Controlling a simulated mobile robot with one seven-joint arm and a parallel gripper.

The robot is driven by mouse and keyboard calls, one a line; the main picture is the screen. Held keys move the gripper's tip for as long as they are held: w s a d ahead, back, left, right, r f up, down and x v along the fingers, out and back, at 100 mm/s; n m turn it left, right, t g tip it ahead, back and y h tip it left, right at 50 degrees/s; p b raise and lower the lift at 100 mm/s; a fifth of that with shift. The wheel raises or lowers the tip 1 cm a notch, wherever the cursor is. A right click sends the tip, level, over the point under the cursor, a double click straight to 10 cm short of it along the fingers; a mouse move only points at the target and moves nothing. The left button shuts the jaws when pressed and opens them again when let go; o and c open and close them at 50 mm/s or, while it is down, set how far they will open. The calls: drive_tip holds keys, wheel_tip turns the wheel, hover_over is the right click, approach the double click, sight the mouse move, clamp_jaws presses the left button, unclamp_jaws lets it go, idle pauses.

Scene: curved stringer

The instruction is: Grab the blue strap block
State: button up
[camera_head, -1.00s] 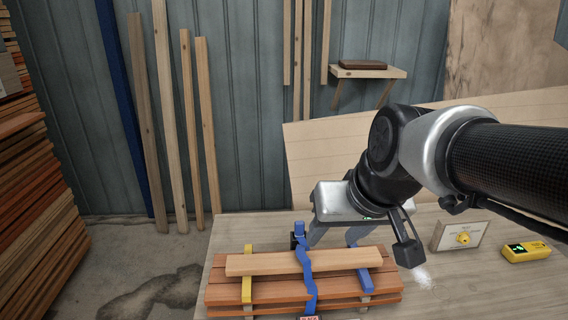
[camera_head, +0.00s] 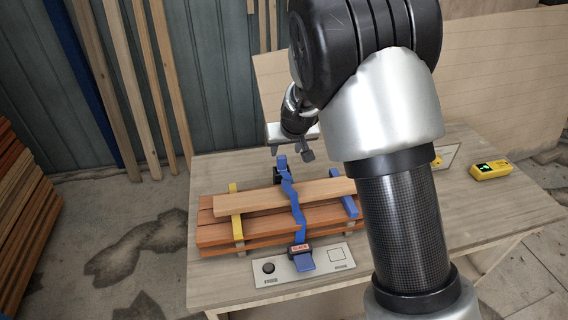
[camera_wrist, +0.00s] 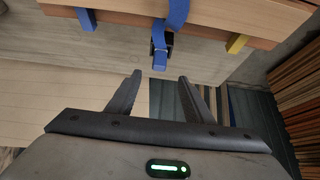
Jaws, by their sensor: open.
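A blue strap (camera_head: 298,215) runs across a stack of wooden boards (camera_head: 222,232). At its far end a small blue block (camera_head: 282,161) stands beside a black part at the back edge of the stack. In the wrist view this blue block (camera_wrist: 160,60) hangs at the end of the strap, just beyond my fingertips and roughly centred between them. My gripper (camera_wrist: 160,76) is open with nothing between its fingers. In the head view, my arm partly hides my gripper behind the stack. A second blue block (camera_head: 305,262) is at the strap's front end, beside a label reading SLACK.
A pale panel (camera_head: 325,262) with a black round spot and a square outline lies in front. A yellow device (camera_head: 490,171) sits at the right on the table (camera_head: 500,215). A corrugated wall stands behind.

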sight(283, 159)
drive_tip(key=p+x, duration=0.1)
drive_tip(key=x, duration=1.2)
drive_tip(key=shift+f, duration=0.1)
clamp_jaws()
